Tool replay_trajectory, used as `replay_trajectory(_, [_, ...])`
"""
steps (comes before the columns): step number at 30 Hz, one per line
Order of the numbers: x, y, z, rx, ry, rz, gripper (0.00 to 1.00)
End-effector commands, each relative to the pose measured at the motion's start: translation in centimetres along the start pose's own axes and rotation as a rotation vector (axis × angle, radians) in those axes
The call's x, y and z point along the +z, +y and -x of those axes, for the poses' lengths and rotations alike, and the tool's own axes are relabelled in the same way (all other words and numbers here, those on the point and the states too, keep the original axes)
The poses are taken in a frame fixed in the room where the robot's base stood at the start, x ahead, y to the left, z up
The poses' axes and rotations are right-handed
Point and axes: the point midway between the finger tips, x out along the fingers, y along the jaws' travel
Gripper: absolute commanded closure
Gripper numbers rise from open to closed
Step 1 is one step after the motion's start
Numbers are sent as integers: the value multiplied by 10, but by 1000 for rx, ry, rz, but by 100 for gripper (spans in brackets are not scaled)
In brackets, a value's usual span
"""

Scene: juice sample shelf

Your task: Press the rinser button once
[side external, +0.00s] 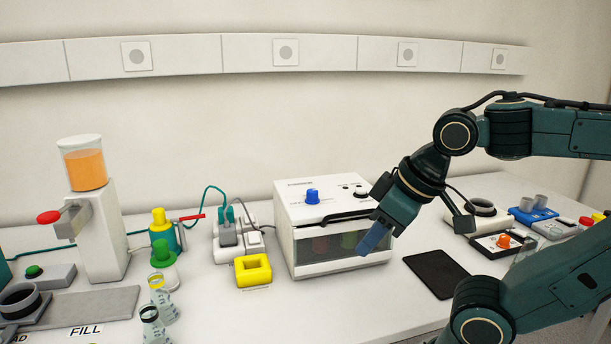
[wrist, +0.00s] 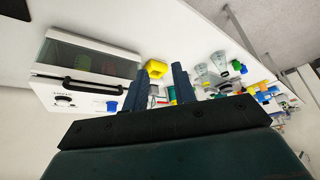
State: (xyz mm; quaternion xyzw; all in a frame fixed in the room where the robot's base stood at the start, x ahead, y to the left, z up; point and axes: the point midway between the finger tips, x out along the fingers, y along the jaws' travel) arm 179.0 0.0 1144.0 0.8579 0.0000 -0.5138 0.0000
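A green button (side external: 34,271) on a grey box stands at the far left of the table in the side view, beside a black round cup (side external: 18,299). No label names it, so I cannot tell for certain that it is the rinser button. My gripper (side external: 374,238) is far to its right, in front of the white box-shaped machine, pointing down and left. In the wrist view its two fingers (wrist: 160,70) stand apart with nothing held between them. I cannot make out the green button clearly in the wrist view.
The white machine (side external: 312,215) with a blue knob is close behind my gripper. A yellow block (side external: 253,270), small flasks (side external: 154,325) and a juice dispenser (side external: 98,225) stand leftward. A black tablet (side external: 436,273) lies right. Bare table lies in front of the machine.

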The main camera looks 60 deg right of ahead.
Motion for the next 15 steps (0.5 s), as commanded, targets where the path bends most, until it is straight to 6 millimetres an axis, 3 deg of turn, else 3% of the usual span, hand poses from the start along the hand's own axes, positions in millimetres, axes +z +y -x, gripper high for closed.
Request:
replay_trajectory(1, [0, 0, 0, 0, 0, 0, 83])
replay_trajectory(4, [0, 0, 0, 0, 0, 0, 100])
replay_trajectory(15, [0, 0, 0, 0, 0, 0, 100])
